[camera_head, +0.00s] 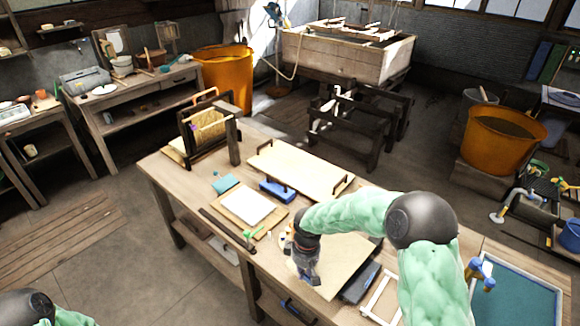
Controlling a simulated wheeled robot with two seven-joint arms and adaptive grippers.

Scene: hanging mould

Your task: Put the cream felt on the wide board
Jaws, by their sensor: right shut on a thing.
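A flat, pale cream sheet, which I take to be the cream felt (343,259), lies on the workbench under my right gripper. My right gripper (308,279) points down and is shut at the sheet's left part. The fingertips are small and dark, so the exact grip on the edge is hard to see. The wide board (300,168), pale with dark handles at its ends, lies flat farther back on the bench. My right forearm hides part of the area right of the sheet. My left gripper is out of view; only part of that arm shows at lower left.
A smaller wooden board with a white sheet (240,206) lies left of the gripper. A blue block (277,190) and a teal block (226,183) lie near the wide board. A dark rack (207,128) stands at the bench's back left. A dark flat tray (360,282) lies right of the felt.

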